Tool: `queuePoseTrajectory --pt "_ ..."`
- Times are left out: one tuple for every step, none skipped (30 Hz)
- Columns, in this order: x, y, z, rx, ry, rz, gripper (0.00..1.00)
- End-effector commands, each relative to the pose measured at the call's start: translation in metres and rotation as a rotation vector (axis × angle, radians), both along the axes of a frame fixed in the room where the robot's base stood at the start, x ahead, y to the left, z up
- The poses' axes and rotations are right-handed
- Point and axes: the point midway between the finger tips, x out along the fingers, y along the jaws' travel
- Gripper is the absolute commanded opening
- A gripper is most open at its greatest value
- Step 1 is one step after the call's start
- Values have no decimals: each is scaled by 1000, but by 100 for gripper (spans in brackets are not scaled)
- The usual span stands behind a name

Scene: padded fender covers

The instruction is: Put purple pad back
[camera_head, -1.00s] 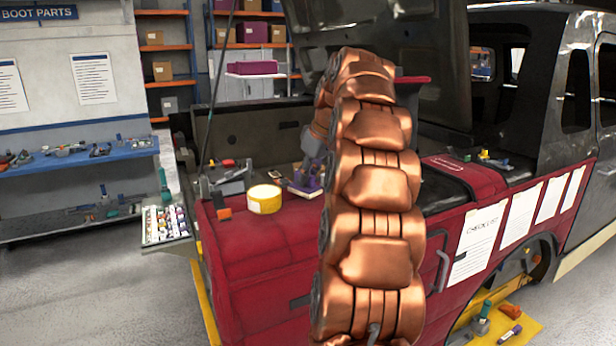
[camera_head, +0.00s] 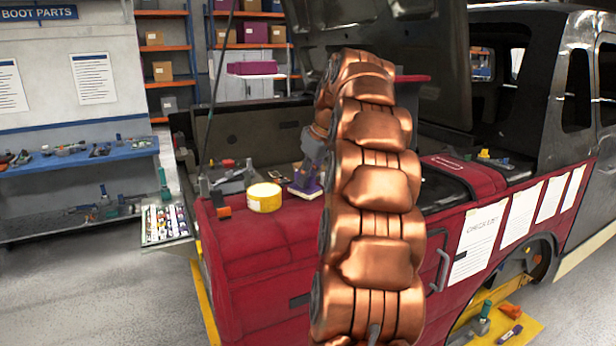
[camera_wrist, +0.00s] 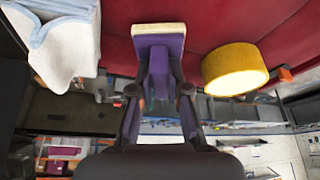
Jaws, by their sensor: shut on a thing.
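The purple pad (camera_head: 308,185) is a small purple block with a pale cream face. It is at the red fender cover (camera_head: 262,235), to the right of a yellow roll (camera_head: 264,198). My gripper (camera_head: 312,166) is shut on it from above, partly hidden by my copper arm. In the wrist view the purple pad (camera_wrist: 163,50) is between the fingers of my gripper (camera_wrist: 160,88), its cream face pointing away from them. I cannot tell whether that face touches the red cover.
The yellow roll (camera_wrist: 235,68) is close beside the pad in the wrist view. A folded white and blue cloth (camera_wrist: 65,40) lies on the other side. Tools (camera_head: 228,178) stand left of the roll. The raised hood (camera_head: 385,40) is above. Red cover in front of the roll is clear.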

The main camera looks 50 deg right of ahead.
Motion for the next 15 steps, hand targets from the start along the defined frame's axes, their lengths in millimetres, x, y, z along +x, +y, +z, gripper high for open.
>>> queuePoseTrajectory --pt "0 0 -1 0 0 0 0" --pt "0 0 -2 0 0 0 0" --pt "0 0 -2 0 0 0 0" --pt "0 0 -3 0 0 0 0" --pt "0 0 -3 0 0 0 0" --pt "0 0 -4 0 0 0 0" --pt "0 0 -4 0 0 0 0" --pt "0 0 -5 0 0 0 0" --pt "0 0 -5 0 0 0 0" --pt "0 0 -6 0 0 0 0" --pt "0 0 -6 0 0 0 0" --pt "0 0 -7 0 0 0 0" --pt "0 0 -7 0 0 0 0" --pt "0 0 -8 0 0 0 0" --pt "0 0 -8 0 0 0 0"
